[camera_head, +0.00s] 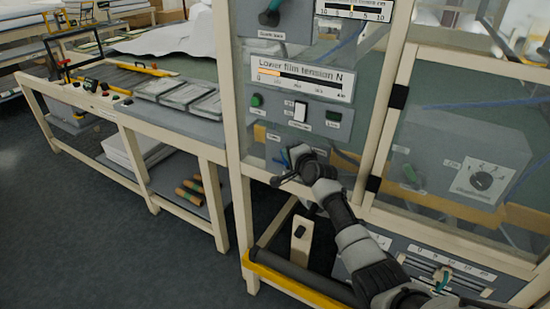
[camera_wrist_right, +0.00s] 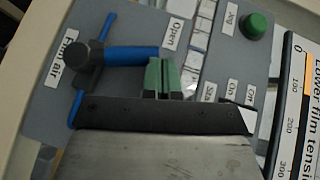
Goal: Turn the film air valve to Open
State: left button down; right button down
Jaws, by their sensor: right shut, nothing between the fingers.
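The film air valve shows in the right wrist view, with a dark hub and a thick blue handle (camera_wrist_right: 130,54) pointing right. The handle's end lies just below the "Open" label (camera_wrist_right: 173,34). A "Film air" label (camera_wrist_right: 66,47) is left of the hub. My right gripper (camera_wrist_right: 168,78) is shut and empty, its green fingertips right beside the handle's end; I cannot tell whether they touch. In the head view my right gripper (camera_head: 285,178) is at the lower part of the control panel and hides most of the valve. My left gripper is not in view.
Above the valve, the panel carries a green Jog button (camera_wrist_right: 257,25), a white switch (camera_head: 300,111) and the lower film tension gauge (camera_head: 300,78). A cream frame post (camera_head: 385,100) stands close to the right arm. A bench (camera_head: 185,122) stands left.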

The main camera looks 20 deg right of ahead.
jog(key=shift+w+a+f+b, duration=0.15)
jog(key=shift+w+b, duration=0.2)
jog(key=shift+w, duration=0.2)
jog(key=shift+w+d+f+b, duration=0.15)
jog(key=shift+w+b, duration=0.15)
jog(key=shift+w, duration=0.2)
jog(key=shift+w+a, duration=0.15)
jog(key=shift+a, duration=0.15)
jog(key=shift+w+a, duration=0.1)
jog(key=shift+a, duration=0.05)
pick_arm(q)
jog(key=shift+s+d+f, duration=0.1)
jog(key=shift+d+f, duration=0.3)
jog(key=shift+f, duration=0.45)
pick_arm(e)
jog(key=shift+a, duration=0.1)
jog(key=shift+r, duration=0.1)
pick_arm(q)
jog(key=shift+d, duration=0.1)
